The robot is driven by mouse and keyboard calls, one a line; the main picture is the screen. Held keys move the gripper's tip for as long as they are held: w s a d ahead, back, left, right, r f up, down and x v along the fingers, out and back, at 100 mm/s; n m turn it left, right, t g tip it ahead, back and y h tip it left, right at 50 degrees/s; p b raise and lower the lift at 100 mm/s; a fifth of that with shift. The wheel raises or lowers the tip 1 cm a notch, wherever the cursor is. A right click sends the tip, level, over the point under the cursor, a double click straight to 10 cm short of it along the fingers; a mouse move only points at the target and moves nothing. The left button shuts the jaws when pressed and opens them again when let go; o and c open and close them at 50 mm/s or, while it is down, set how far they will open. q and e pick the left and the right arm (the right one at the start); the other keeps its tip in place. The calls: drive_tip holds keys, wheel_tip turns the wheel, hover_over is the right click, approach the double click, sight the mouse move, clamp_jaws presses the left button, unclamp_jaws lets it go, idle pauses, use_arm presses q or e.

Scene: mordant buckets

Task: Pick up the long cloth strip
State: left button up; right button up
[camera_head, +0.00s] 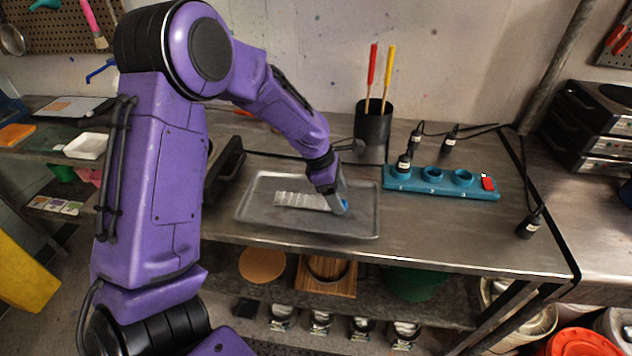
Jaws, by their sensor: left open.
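A long pale cloth strip (299,200) lies flat in a shallow grey metal tray (262,222) on the workbench. My left gripper (341,207) points down over the right part of the tray, at the strip's right end. It is open. A small blue patch shows between or beside its fingers; I cannot tell what it is. The gripper hides the strip's right end, and I cannot tell whether the fingers touch the strip. My right gripper is not in view.
A teal holder block (441,184) with round sockets and black corded probes stands right of the tray. Behind is a black cup (372,129) with red and yellow sticks. A dark object (226,160) stands left of the tray.

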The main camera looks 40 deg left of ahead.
use_arm(q)
drive_tip(key=shift+w+d+f, duration=0.2)
drive_tip(key=shift+w+f, duration=0.05)
drive_tip(key=shift+f, duration=0.35)
drive_tip(key=shift+s+r, duration=0.1)
drive_tip(key=shift+s, duration=0.2)
drive_tip(key=shift+c, duration=0.6)
drive_tip(key=shift+w+d, duration=0.1)
drive_tip(key=c, duration=0.9)
drive_tip(key=shift+r, duration=0.15)
